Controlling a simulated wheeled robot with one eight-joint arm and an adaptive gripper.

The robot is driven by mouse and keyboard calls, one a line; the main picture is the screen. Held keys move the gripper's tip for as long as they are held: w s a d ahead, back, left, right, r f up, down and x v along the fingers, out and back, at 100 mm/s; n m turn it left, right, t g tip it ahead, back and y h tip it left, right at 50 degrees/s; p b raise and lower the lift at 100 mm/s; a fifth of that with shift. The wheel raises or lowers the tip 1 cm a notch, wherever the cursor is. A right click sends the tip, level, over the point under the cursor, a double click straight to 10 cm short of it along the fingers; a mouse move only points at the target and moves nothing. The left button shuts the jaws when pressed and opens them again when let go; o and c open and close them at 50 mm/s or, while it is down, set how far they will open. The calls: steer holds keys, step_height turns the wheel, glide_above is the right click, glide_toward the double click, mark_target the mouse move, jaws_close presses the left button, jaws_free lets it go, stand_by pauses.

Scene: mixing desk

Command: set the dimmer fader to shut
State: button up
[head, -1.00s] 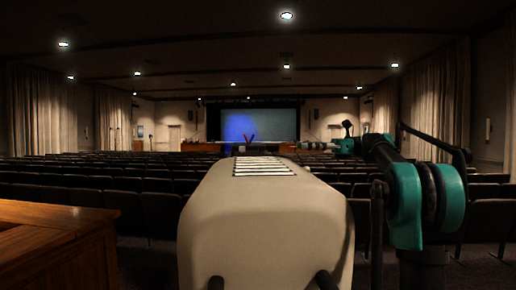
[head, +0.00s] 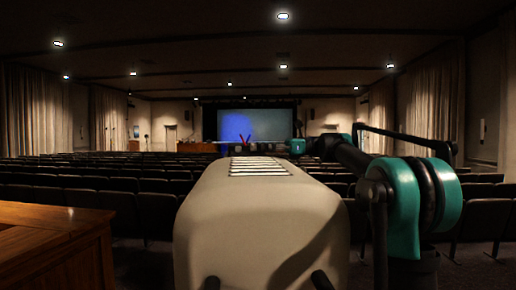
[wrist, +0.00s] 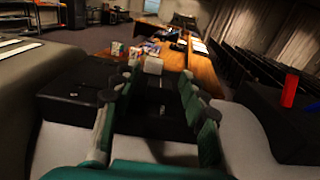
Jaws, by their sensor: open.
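I cannot make out the dimmer fader in either view. My gripper (wrist: 158,72) is open and empty in the wrist view, its two dark and grey-green fingers spread apart. A long wooden desk (wrist: 206,75) lies beyond the fingertips, with small boxes (wrist: 117,48) and dark items (wrist: 170,35) on it. No fader or mixing desk shows clearly among these items. My fingers touch nothing that I can see. In the head view my teal and black arm reaches forward on the right; the fingers are too small to tell there.
A wooden desk edge (head: 60,235) stands close at the left in the head view. Rows of dark seats (head: 100,175) fill the hall toward a stage screen (head: 255,125). A red cylinder (wrist: 290,88) shows at the right in the wrist view.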

jaws_close()
stand_by(0.3)
